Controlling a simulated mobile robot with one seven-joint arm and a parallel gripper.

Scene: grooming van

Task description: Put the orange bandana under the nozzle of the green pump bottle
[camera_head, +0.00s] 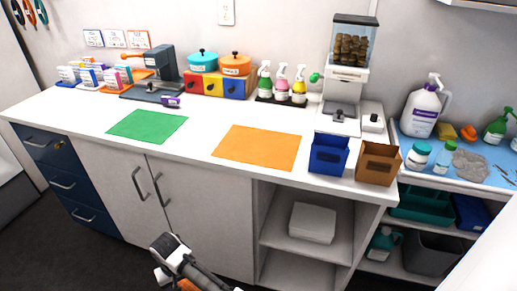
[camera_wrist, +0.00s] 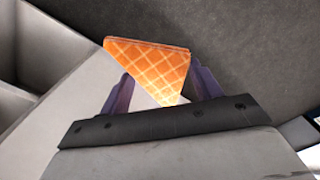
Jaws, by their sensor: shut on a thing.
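My gripper (camera_wrist: 160,92) is shut on the orange bandana (camera_wrist: 150,60), which has a pale check pattern and shows as a folded triangle between the purple fingers in the wrist view.
The white counter holds a green mat (camera_head: 147,126), an orange mat (camera_head: 257,147), a blue bin (camera_head: 328,154) and a brown bin (camera_head: 378,164). A large white jug (camera_head: 421,113) stands left of the green bottle.

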